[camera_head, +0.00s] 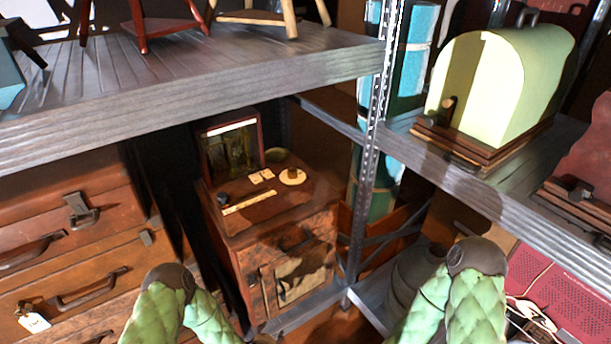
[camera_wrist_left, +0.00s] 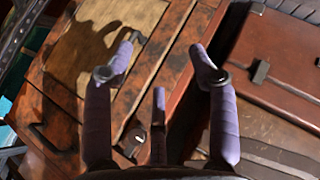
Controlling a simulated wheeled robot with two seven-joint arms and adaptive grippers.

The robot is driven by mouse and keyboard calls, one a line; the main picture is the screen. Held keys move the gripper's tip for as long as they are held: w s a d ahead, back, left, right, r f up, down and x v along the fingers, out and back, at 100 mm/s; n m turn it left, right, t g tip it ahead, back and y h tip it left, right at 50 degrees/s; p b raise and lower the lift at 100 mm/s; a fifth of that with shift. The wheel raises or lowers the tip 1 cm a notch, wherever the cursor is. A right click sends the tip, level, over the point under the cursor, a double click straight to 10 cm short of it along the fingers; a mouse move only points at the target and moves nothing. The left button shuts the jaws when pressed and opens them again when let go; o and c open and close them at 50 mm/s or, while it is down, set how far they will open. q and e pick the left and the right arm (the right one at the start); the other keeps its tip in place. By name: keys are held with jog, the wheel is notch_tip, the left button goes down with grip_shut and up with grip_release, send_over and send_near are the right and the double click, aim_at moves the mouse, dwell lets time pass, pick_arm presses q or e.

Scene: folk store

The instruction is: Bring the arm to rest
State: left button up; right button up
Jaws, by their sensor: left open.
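My left gripper (camera_wrist_left: 165,58) shows in the left wrist view, with its purple padded fingers spread apart and nothing between them. Behind the fingers is the scuffed wooden cabinet (camera_wrist_left: 112,55); a brown suitcase (camera_wrist_left: 275,75) is at the right. I cannot tell how far the fingers are from these surfaces. In the head view my green quilted left arm (camera_head: 165,308) and right arm (camera_head: 475,295) rise from the bottom edge, and no fingers can be made out. My right gripper is not seen.
The wooden cabinet (camera_head: 290,225) stands low between stacked suitcases (camera_head: 75,225) at left and a metal shelf post (camera_head: 367,150). A grey shelf (camera_head: 200,75) runs above. A pale green domed case (camera_head: 490,85) sits on the right shelf.

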pick_arm(q)
jog(key=s+d+r+m+g+h+p, duration=0.1)
jog(key=s+r+m+g, duration=0.2)
jog(key=s, duration=0.6)
jog(key=s+d+r+m+g+h+p, duration=0.1)
jog(key=s+r+m+g, duration=0.2)
jog(key=s+m+g, duration=0.3)
jog(key=s, duration=0.3)
jog(key=shift+s+r+m+h+p, duration=0.15)
jog(key=shift+s+m+h+p, duration=0.15)
jog(key=shift+s+m+p, duration=0.1)
jog(key=shift+d, duration=0.1)
